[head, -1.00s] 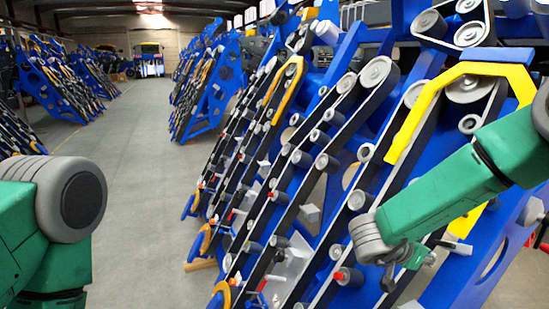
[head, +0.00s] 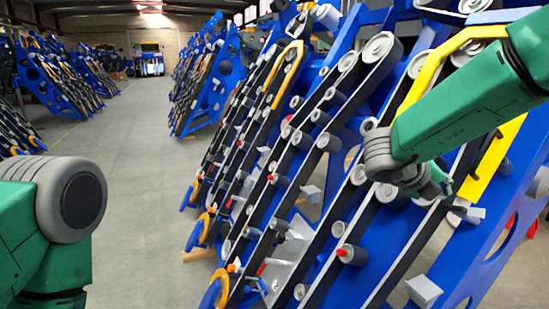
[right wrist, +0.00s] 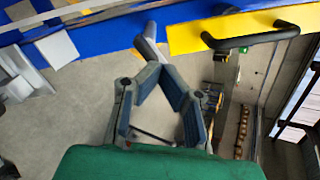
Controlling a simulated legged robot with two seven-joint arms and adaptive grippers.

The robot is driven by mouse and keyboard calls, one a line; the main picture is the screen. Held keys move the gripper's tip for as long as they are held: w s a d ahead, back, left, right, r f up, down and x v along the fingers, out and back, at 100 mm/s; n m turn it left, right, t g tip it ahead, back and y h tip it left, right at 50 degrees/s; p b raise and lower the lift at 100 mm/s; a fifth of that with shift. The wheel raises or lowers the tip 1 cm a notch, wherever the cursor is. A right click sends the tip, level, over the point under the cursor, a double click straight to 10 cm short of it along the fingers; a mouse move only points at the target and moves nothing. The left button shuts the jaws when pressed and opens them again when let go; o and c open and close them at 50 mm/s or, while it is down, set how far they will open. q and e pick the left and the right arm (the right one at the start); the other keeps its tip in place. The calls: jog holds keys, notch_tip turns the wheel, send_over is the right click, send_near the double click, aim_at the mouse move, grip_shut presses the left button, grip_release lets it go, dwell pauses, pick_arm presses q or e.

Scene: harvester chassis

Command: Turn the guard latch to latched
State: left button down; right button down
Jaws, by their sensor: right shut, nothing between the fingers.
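The yellow guard (head: 425,82) runs down the blue harvester chassis at the right of the head view; its yellow edge (right wrist: 205,35) shows in the right wrist view. A black bar handle (right wrist: 250,40) is fixed on it. A pale grey lever (right wrist: 149,42), which may be the guard latch, sticks out beside the yellow edge. My right gripper (right wrist: 160,69) is shut and empty, its fingertips close to the lever's lower end; I cannot tell whether they touch. In the head view my right gripper (head: 455,205) is small and partly hidden by my wrist. My left gripper is out of view.
The blue chassis (head: 385,250) slopes across the right, with black belts, rollers and several red-tipped parts. A white block (head: 424,290) juts out low on the right. More blue frames stand behind. The grey floor aisle (head: 150,170) on the left is clear.

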aim_at(464, 196)
jog(key=d+m+b, duration=0.1)
jog(key=m, duration=0.1)
jog(key=w+d+f+m+b, duration=0.1)
jog(key=d+m, duration=0.1)
jog(key=w+d+m+b, duration=0.1)
jog(key=d+m+b, duration=0.1)
jog(key=m, duration=0.1)
jog(key=shift+w+d+f, duration=0.15)
jog(key=shift+f, duration=0.15)
jog(key=shift+w+d, duration=0.15)
jog(key=shift+d, duration=0.25)
jog(key=shift+a, duration=0.15)
jog(key=shift+s+a+f+b, duration=0.2)
jog(key=shift+f+b, duration=0.35)
jog(key=shift+b, duration=0.2)
dwell(0.4)
jog(key=shift+w+a+f+b, duration=0.1)
jog(key=shift+w+a+b, duration=0.05)
jog(key=shift+w+b, duration=0.15)
dwell(0.4)
jog(key=shift+w+a+f+b, duration=0.3)
jog(key=shift+w+a+b, duration=0.1)
jog(key=shift+b, duration=0.35)
